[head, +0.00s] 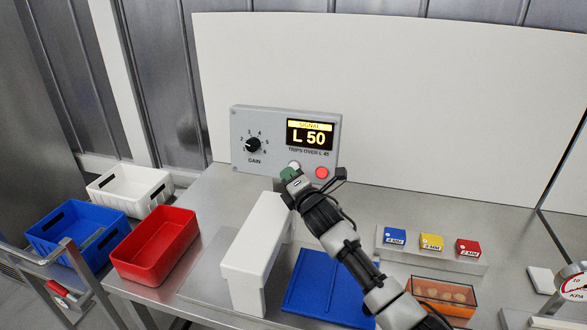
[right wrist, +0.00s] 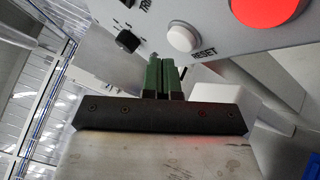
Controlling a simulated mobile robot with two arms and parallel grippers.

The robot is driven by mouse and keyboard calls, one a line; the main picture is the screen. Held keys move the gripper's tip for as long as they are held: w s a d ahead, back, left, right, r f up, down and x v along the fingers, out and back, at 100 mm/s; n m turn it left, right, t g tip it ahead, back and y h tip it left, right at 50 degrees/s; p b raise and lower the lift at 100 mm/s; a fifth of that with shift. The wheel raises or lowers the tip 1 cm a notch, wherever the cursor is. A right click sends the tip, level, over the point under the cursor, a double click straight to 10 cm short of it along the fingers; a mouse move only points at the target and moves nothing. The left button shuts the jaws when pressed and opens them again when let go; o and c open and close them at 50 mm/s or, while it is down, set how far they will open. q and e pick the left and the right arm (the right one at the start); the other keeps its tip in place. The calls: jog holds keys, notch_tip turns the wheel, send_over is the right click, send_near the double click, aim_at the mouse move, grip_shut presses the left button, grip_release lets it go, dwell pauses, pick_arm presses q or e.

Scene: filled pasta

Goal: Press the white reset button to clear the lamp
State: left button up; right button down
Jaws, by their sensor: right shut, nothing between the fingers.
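The grey control panel (head: 270,125) stands upright at the back of the bench. Its display (head: 310,134) reads "SIGNAL L 50", with "TRIPS OVER L 45" below. The white reset button (head: 294,164) is partly covered by my right gripper (head: 289,173); it shows whole, labelled RESET, in the right wrist view (right wrist: 183,39). The lamp (head: 321,173) beside it is red, also bright red in the right wrist view (right wrist: 265,8). My right gripper's green fingers (right wrist: 164,62) are shut and empty, pointing at the panel near the button; I see no clear contact. My left gripper is out of view.
The gain knob (head: 253,145) is on the panel's left. A white block-like housing (head: 253,250) and a blue mat (head: 325,285) lie in front. Red (head: 155,243), blue (head: 50,232) and white (head: 130,188) bins stand left. Labelled blocks (head: 431,242) and an orange tray (head: 413,295) are right.

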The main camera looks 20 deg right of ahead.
dwell(0.7)
jog(key=shift+w+d, duration=0.25)
jog(key=shift+w, duration=0.1)
jog(key=shift+w+d+f+b, duration=0.1)
jog(key=shift+w+d+b, duration=0.2)
jog(key=shift+b, duration=0.1)
dwell(0.5)
jog(key=shift+s+a, duration=0.1)
jog(key=shift+a, duration=0.05)
dwell(0.3)
jog(key=shift+s+a+p, duration=0.35)
jog(key=shift+s+p, duration=0.1)
jog(key=shift+s, duration=0.15)
jog(key=shift+s+a+r+p, duration=0.25)
jog(key=shift+s+a+p, duration=0.15)
jog(key=shift+s, duration=0.05)
jog(key=shift+s+a+r+p, duration=0.15)
jog(key=shift+s+a+p, duration=0.3)
jog(key=shift+s, duration=0.35)
jog(key=shift+s+a+r+p, duration=0.15)
jog(key=shift+s+a+p, duration=0.15)
jog(key=shift+s+a, duration=0.35)
jog(key=shift+s+d, duration=0.1)
